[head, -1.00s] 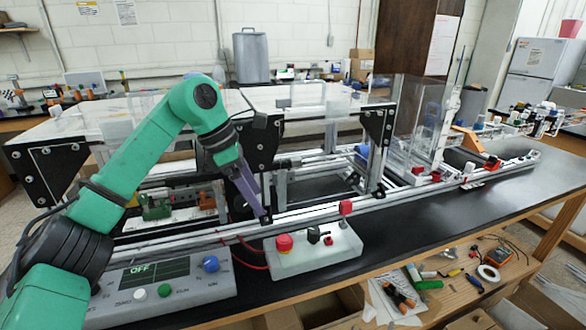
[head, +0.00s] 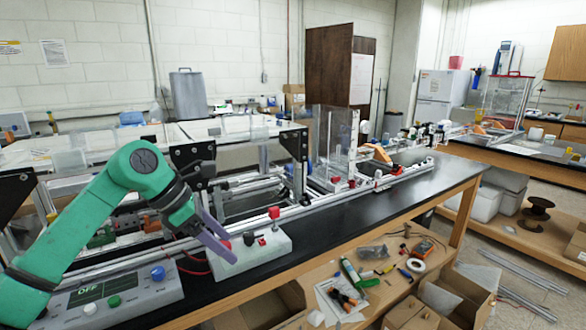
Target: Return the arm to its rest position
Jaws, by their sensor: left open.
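My left arm comes in from the left of the head view, green with black joints. Its gripper (head: 222,241) has purple fingers spread apart with nothing between them. The fingers point down and to the right, in front of the extrusion frame, and overlap the left end of the white button box (head: 262,252) in the picture. I cannot tell whether they touch it. The box carries a red knob (head: 274,212) and a dark switch; the fingers partly cover its left side. The control panel (head: 100,300) with an "OFF" display lies below the arm. My right gripper is out of view.
The extrusion frame (head: 330,195) runs along the black bench (head: 395,200). A lower wooden shelf (head: 375,285) in front holds tape, a yellow-orange meter (head: 423,247) and hand tools. Cardboard boxes stand below.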

